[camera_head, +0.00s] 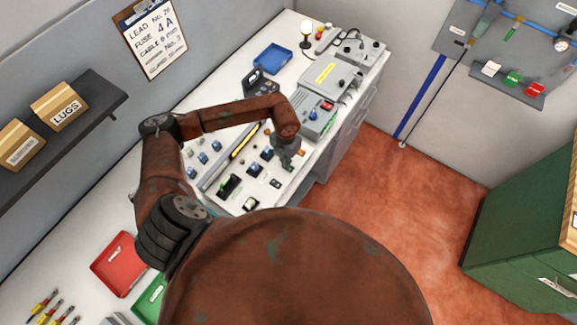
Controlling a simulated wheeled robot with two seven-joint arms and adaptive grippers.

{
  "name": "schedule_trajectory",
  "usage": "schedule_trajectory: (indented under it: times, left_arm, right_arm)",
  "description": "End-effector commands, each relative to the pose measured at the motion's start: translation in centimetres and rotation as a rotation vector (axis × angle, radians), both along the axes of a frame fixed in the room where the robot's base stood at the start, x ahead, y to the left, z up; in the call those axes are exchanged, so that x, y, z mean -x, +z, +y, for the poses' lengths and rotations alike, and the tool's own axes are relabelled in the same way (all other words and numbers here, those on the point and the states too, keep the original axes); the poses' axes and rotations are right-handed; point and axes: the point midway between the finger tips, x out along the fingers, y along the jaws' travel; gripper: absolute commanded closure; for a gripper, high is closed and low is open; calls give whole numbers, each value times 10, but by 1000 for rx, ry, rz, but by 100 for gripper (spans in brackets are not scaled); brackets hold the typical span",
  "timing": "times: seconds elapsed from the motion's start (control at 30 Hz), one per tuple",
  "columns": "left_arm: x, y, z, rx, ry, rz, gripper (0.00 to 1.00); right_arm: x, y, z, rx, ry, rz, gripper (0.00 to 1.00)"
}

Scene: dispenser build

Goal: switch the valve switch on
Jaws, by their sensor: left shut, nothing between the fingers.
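My left gripper (290,160) is above the right part of the white bench panel, fingers pointing down; it is shut with nothing in it. The panel carries several small controls: a black and green switch (230,186), a white-framed switch (250,203), a small black switch (275,183) and blue knobs such as one at its left (203,158). These switches lie left of and nearer than my gripper. I cannot read which one is the valve switch, nor whether any is on. My forearm hides part of the panel. My right gripper is not in view.
A grey box (322,118) with a blue knob and red button stands just behind my gripper. Behind it are another grey instrument (333,73) and a blue tray (272,58). A red tray (119,264) lies at the left. A wall board (460,35) carries pipes.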

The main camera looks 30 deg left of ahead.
Motion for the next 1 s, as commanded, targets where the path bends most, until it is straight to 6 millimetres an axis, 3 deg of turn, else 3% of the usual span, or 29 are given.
schedule_trajectory:
  times: [0.33, 1.0]
  left_arm:
    - [0, 2, 0, 1, -1, 0, 100]
    - [0, 53, 0, 1, 0, -1, 100]
  right_arm:
    - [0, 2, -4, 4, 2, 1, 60]
    - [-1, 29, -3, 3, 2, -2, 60]
